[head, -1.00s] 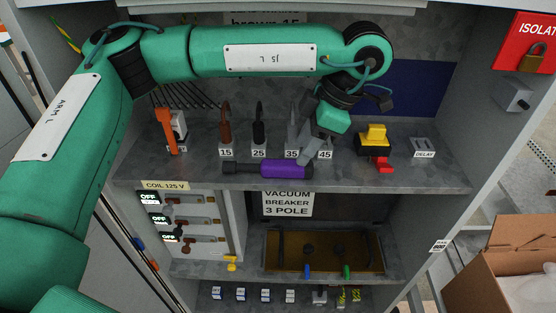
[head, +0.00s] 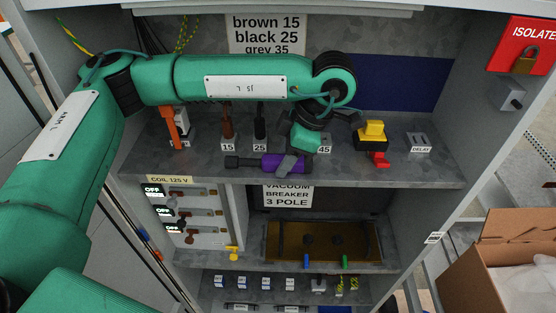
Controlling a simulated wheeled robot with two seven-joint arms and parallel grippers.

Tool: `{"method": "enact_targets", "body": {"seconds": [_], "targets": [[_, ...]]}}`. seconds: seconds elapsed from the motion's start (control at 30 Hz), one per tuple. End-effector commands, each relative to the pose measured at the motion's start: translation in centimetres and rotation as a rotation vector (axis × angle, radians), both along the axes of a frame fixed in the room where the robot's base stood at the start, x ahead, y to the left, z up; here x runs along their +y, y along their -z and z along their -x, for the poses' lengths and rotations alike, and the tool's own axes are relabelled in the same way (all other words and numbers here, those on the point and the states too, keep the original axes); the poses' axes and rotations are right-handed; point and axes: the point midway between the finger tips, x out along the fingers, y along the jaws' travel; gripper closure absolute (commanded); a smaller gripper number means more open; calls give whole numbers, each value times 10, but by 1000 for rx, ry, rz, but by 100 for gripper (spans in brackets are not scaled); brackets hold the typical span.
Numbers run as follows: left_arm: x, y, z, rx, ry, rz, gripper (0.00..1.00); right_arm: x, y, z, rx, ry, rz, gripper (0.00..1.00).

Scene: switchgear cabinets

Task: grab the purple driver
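The purple driver (head: 262,163) lies lengthwise along the front of the cabinet's upper shelf, its dark end pointing left. My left gripper (head: 289,165) reaches down from above at the driver's right part. A grey finger crosses in front of the purple handle. The other finger is hidden, so I cannot tell whether the gripper is open or closed on the handle. My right gripper is out of view.
Behind the driver stand brown (head: 227,122) and black (head: 260,122) tools with number labels. An orange-handled tool (head: 172,127) is at left; a yellow and red switch (head: 373,133) and the delay part (head: 418,143) are at right. The shelf edge (head: 400,184) is just in front.

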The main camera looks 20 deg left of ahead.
Motion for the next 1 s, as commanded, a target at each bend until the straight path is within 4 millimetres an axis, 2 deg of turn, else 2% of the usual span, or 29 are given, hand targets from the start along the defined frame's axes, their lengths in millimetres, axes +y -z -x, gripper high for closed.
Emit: {"method": "enact_targets", "body": {"seconds": [0.6,0.67,0.8,0.83,1.0], "targets": [[0,4,0,0,0,0,60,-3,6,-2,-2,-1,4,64],[0,3,0,0,0,0,70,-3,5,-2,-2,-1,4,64],[0,3,0,0,0,0,97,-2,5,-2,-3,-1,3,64],[0,3,0,0,0,0,100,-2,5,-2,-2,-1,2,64],[0,3,0,0,0,0,100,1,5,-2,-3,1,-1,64]]}}
